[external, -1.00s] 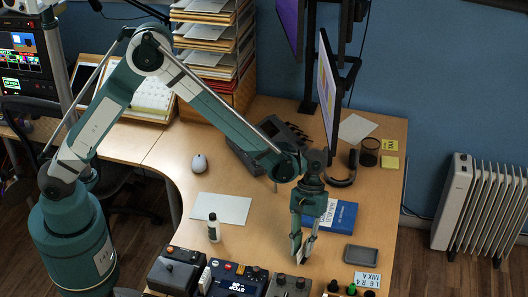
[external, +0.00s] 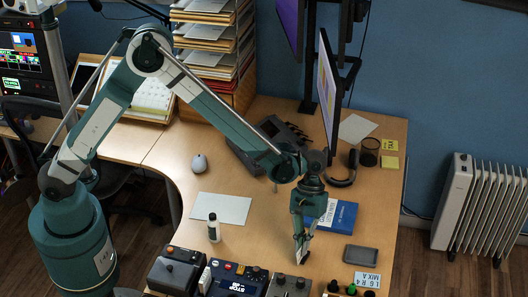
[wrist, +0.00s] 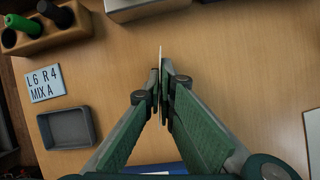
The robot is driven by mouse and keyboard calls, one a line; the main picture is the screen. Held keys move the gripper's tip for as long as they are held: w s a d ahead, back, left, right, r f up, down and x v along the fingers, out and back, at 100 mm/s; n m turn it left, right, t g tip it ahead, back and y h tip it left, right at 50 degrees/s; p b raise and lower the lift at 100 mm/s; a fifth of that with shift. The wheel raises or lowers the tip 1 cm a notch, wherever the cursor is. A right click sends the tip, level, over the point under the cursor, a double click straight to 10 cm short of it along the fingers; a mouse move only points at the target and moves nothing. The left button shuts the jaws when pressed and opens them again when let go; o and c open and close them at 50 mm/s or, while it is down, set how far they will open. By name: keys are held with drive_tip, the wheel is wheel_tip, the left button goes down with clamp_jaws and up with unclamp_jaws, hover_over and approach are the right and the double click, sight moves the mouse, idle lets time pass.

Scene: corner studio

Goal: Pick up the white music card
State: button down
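My gripper (external: 302,260) points down over the front right of the desk, its fingers drawn together. In the wrist view the fingertips (wrist: 161,88) close on a thin white card (wrist: 160,56), seen edge-on as a narrow sliver sticking out past them. Its face is hidden, so I cannot see any music on it. In the external view the card cannot be made out at the fingertips. I cannot tell whether it touches the desk.
A grey tray (external: 361,254) and a pale "L6 R4 MIX A" card (wrist: 46,84) lie nearby. A blue book (external: 342,216) is behind the gripper; control boxes (external: 239,279) line the front edge. A white sheet (external: 221,208) and a bottle (external: 213,228) are to the left.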

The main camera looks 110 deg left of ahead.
drive_tip(key=shift+r, duration=0.1)
wheel_tip(320, 180, up, 10)
drive_tip(key=shift+r+p, duration=0.15)
drive_tip(key=shift+p, duration=1.05)
